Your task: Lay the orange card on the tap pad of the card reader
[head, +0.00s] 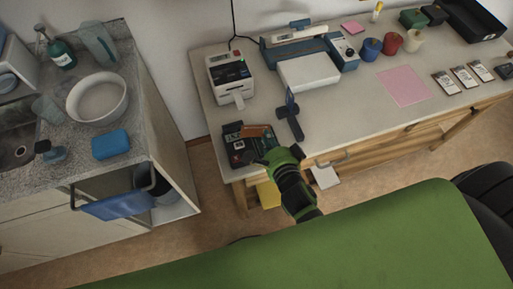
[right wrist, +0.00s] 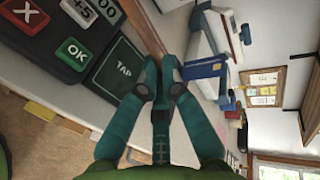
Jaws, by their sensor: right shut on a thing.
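The card reader (head: 235,142) is a dark box at the left front of the worktop. In the right wrist view its keys show beside a dark square tap pad (right wrist: 118,70) marked TAP. The orange card (head: 258,131) is in my right gripper (head: 268,155), whose fingers are shut on it. In the right wrist view the card (right wrist: 145,28) shows almost edge-on, running up from the fingertips (right wrist: 167,68) just right of the pad. It looks tilted on edge, not flat; I cannot tell whether it touches the reader. My left gripper is not in view.
A pink sheet (head: 404,87) lies on the worktop. A gap separates the worktop from the sink counter (head: 139,95).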

